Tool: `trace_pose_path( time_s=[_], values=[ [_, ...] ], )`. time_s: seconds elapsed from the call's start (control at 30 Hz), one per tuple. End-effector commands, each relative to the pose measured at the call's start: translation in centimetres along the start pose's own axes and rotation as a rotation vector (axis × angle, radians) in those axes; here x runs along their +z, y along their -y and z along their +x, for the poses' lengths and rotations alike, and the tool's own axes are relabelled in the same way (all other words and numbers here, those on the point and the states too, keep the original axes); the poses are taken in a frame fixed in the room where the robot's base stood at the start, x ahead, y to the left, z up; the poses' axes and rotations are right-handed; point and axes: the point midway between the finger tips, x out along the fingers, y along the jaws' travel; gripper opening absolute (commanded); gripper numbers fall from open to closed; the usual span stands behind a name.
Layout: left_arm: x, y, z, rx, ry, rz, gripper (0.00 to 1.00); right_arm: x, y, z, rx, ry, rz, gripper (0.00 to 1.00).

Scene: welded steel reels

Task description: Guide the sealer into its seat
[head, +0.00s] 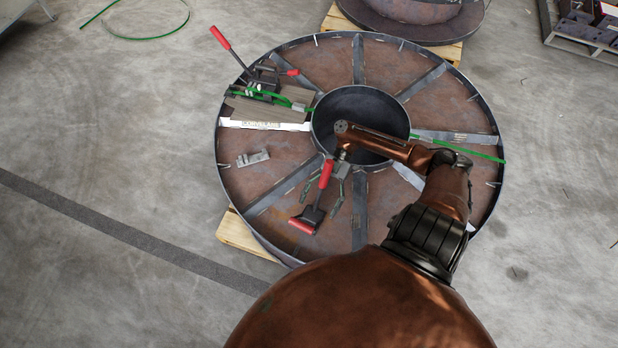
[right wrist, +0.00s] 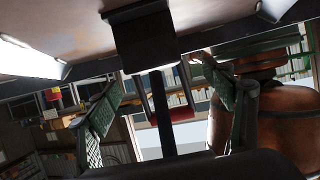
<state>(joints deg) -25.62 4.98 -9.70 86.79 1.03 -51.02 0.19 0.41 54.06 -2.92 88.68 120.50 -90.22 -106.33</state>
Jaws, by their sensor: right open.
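Two black tools with red handles show in the head view, and I cannot tell for sure which is the sealer. One tool (head: 313,212) is at the lower middle of the steel reel (head: 295,70), right by my right gripper. The other tool (head: 262,78) stands at the reel's upper left, by a green strap. My right gripper (head: 347,190) is open over the reel, just below its hub. In the right wrist view a black tool body (right wrist: 148,50) shows between the spread fingers (right wrist: 165,115), with no clear contact. No seat can be made out. My left gripper is out of view.
A grey metal bracket (head: 253,158) lies on the reel's left, below a white labelled bar (head: 262,125). The green strap (head: 470,150) also runs out right of the hub. A second reel (head: 410,25) is behind. Concrete floor around is mostly clear.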

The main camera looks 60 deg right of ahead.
Motion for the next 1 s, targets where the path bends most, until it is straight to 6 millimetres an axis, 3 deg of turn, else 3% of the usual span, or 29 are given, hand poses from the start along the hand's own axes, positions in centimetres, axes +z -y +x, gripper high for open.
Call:
trace_pose_path(
  time_s=[0.33,0.67,1.0],
  values=[
    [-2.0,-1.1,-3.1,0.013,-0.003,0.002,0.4,0.6,-0.4,4.2,-0.002,-0.001,0.002,0.75],
    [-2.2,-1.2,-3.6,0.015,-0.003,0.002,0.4,0.4,-0.4,4.8,0.001,0.0,0.002,0.75],
    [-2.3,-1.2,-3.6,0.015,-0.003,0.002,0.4,0.4,-0.4,4.8,0.001,0.0,0.003,0.52]
  ],
)
